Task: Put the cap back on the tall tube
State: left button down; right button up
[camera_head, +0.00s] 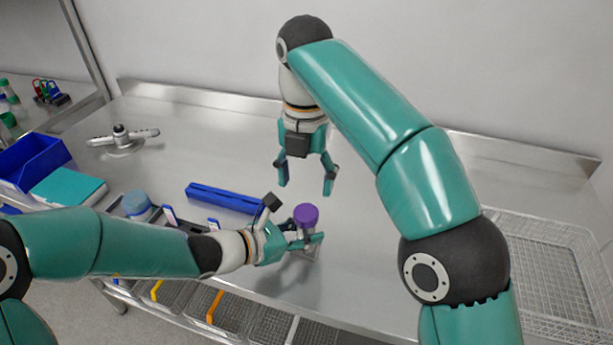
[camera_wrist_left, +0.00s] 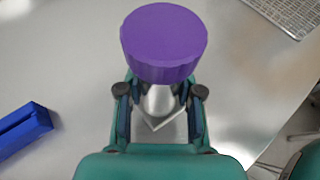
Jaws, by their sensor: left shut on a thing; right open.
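A purple cap (camera_head: 306,214) sits at the top of the pale tall tube (camera_wrist_left: 160,100); in the left wrist view the cap (camera_wrist_left: 164,42) covers the tube's upper end. I cannot tell whether it is fully seated. My left gripper (camera_head: 304,238) is shut around the tube just below the cap, with one finger on each side in the left wrist view (camera_wrist_left: 160,108). The tube looks roughly upright over a small pale square base (camera_wrist_left: 170,130). Its lower part is mostly hidden by the gripper. My right gripper (camera_head: 307,186) is open and empty, behind and above the cap, pointing down.
A blue bar-shaped rack (camera_head: 226,198) lies left of the cap. A blue bin (camera_head: 32,160), a teal box (camera_head: 68,187) and a blue-lidded jar (camera_head: 136,204) stand at left. A wire basket (camera_head: 550,255) is at right. The steel bench's back middle is clear.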

aim_at(306, 211)
jog(key=shift+f, duration=4)
